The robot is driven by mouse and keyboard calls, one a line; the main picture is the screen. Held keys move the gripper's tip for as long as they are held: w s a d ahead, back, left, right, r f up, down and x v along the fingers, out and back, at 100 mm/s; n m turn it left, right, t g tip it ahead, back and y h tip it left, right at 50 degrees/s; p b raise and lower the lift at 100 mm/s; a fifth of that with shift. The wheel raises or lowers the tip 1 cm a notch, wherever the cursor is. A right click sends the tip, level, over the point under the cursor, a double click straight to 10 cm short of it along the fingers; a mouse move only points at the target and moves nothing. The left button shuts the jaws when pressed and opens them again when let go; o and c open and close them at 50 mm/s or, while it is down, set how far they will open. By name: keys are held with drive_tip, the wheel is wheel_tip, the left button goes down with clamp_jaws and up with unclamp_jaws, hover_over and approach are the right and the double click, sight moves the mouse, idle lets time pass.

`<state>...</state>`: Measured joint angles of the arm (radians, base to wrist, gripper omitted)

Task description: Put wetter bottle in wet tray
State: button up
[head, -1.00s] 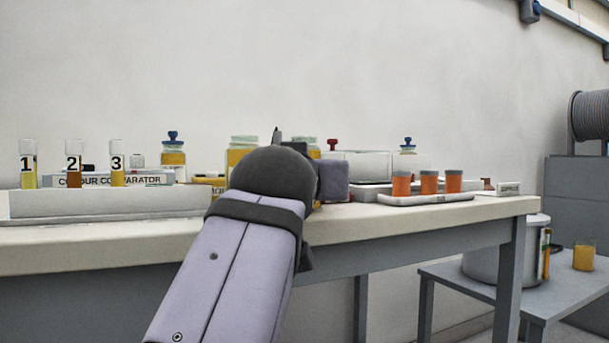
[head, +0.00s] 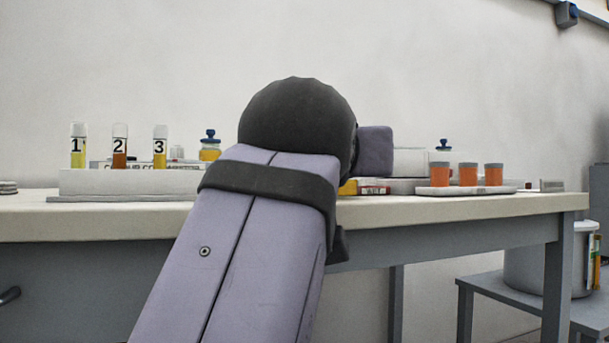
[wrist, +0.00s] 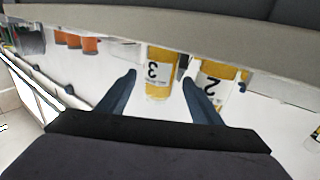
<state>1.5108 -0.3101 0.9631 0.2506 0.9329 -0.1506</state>
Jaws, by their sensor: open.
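In the wrist view, a yellow-filled bottle marked 3 (wrist: 160,73) stands between the two open fingers of my gripper (wrist: 158,84). A like bottle marked 2 (wrist: 216,84) is just right of it, partly behind the right finger. Both appear upside down in this view. I cannot tell which is the wetter bottle, or whether a finger touches either one. In the head view my arm hides my gripper's fingers and these bottles. I cannot identify the wet tray; a white tray (head: 448,190) on the bench's right holds orange cups (head: 468,174).
Numbered tubes (head: 119,146) stand by a long white block (head: 130,182) on the bench's left. Blue-topped jars (head: 210,147) stand at the back, another at the right (head: 444,147). The bench's front edge (head: 470,207) is clear. A low table (head: 475,285) holds a pot.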

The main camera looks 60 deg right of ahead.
drive_tip(key=shift+o, duration=0.5)
drive_tip(key=shift+s+a, duration=0.1)
drive_tip(key=shift+a, duration=0.2)
drive_tip(key=shift+r, duration=0.15)
